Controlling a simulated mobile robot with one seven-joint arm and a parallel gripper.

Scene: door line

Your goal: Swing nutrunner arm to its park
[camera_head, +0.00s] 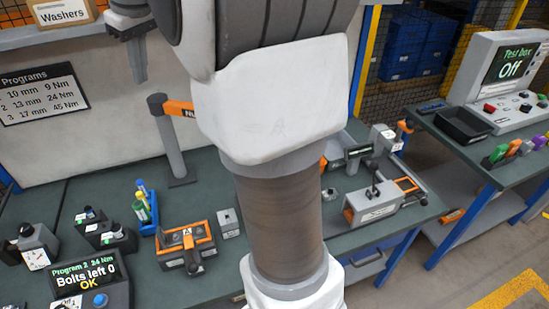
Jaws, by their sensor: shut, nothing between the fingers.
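The nutrunner arm is a dark grey post (173,145) on the green bench with an orange boom (180,109) at its top. The boom runs right and passes behind my own arm, which hides most of it and the tool it may carry. No park mark for it can be made out. My gripper (140,79) is at the upper left, pointing down, its fingers together and empty. It appears up and left of the post, apart from the boom.
A controller (90,285) at the front left reads "Program 2 24 Nm, Bolts left 0 OK". An orange-and-black fixture (186,246) and a grey device (372,205) stand on the bench (215,278). My arm fills the middle.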

